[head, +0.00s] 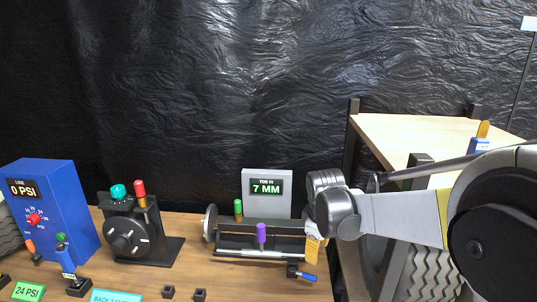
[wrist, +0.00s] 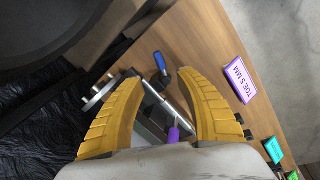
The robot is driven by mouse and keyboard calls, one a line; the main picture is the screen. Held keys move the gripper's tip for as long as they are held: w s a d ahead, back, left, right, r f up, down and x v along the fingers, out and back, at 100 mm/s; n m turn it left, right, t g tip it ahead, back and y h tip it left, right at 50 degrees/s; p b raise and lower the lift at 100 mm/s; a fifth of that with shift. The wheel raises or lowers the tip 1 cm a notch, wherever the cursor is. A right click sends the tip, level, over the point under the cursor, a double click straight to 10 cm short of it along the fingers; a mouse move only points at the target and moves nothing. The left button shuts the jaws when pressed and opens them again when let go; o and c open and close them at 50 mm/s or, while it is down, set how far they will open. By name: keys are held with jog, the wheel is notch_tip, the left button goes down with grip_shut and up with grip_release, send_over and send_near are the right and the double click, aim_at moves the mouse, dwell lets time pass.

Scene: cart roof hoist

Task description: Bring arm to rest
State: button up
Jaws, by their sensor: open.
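My gripper (wrist: 160,78) shows in the wrist view with its two yellow fingers spread wide apart and nothing held between them. Beyond the gap is the toe gauge rig (wrist: 150,125), with a purple knob (wrist: 173,134) and a blue-handled lever (wrist: 160,62). In the head view my arm reaches in from the right, and its end hangs at the right side of the rig (head: 235,240). There my gripper (head: 314,245) is mostly hidden behind my own wrist, with a bit of yellow showing. The purple knob (head: 262,233) stands clear to its left.
A grey display (head: 267,187) reading 7 MM stands behind the rig. Left are a black dial unit (head: 128,238) and a blue box (head: 50,205) reading 0 PSI. A light wooden cart roof (head: 420,135) rises behind my arm. A purple TOE 5 MM label (wrist: 237,80) lies on the bench.

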jog(key=s+d+r+m+t, duration=0.25)
jog(key=s+r+m, duration=0.4)
jog(key=s, duration=0.65)
jog(key=s+d+m+t, duration=0.1)
jog(key=s+m, duration=0.3)
jog(key=s, duration=0.8)
jog(key=shift+s+d+r+t+y, duration=0.15)
jog(key=shift+s+t+y, duration=0.05)
jog(key=shift+t+y, duration=0.2)
